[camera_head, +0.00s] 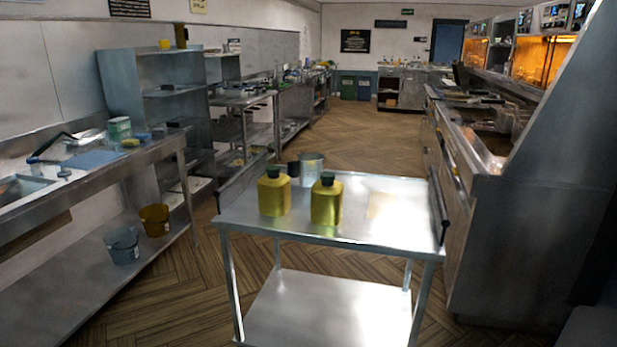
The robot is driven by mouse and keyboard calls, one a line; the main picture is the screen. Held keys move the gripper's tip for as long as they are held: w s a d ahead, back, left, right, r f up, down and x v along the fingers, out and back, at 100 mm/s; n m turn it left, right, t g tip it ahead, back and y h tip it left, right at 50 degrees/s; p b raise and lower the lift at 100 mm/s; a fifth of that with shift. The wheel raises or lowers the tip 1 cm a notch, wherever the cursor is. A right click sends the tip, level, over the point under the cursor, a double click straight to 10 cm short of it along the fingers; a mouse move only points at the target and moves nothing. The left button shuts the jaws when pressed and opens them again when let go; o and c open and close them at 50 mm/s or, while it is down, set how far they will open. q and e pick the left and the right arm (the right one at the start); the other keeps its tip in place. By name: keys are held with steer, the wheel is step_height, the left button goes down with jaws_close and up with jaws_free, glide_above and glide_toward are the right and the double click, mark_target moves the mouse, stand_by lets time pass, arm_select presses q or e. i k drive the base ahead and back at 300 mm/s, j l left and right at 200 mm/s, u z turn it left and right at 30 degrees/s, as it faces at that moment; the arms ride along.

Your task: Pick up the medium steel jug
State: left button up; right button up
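A steel-coloured jug-like vessel (311,166) stands upright on the top of a steel trolley (390,232), towards its back left. I cannot tell its size class, and its lower part is partly hidden by the bottles in front. Two yellow bottles with dark green caps, the left bottle (273,196) and the right bottle (326,203), stand in front of it. A small dark object (293,168) is just left of the vessel. Neither of my grippers is in view.
A steel counter (100,172) with a sink runs along the left; a grey bucket (122,245) and a brown bucket (154,219) sit on its lower shelf. The frying range (480,150) lines the right. Wooden floor (360,140) is clear beyond the trolley.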

mark_target(308, 167)
steer(key=i+j+z, duration=0.1)
steer(key=z, duration=0.6)
steer(key=i+j+z, duration=0.15)
steer(key=j+z, duration=0.15)
steer(key=i+j+z, duration=0.1)
steer(key=j+z, duration=0.2)
steer(key=j, duration=0.2)
steer(key=j+z, duration=0.3)
steer(key=j, duration=0.95)
steer(key=i+j+z, duration=0.15)
steer(key=j, duration=0.85)
